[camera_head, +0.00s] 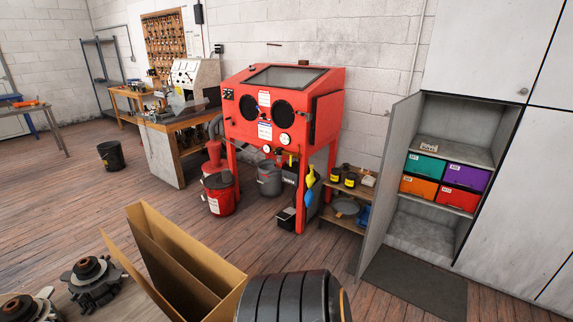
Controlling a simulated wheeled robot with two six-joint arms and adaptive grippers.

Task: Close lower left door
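The grey cabinet (433,228) stands at the right against the wall. Its lower left door (392,185) is swung wide open, hinged at the left edge of the compartment and sticking out into the room. The open compartment shows shelves with teal (425,166), purple (466,178), orange (418,187) and red (459,198) bins and a small pale object on the upper shelf. Neither of my grippers is in view, so nothing shows touching the door.
A dark mat (415,285) lies on the floor before the cabinet. A low shelf (350,190) stands just left of the door, beside a red blasting cabinet (283,110). An open cardboard box (180,265) and a dark ribbed cylinder (288,298) fill the near foreground.

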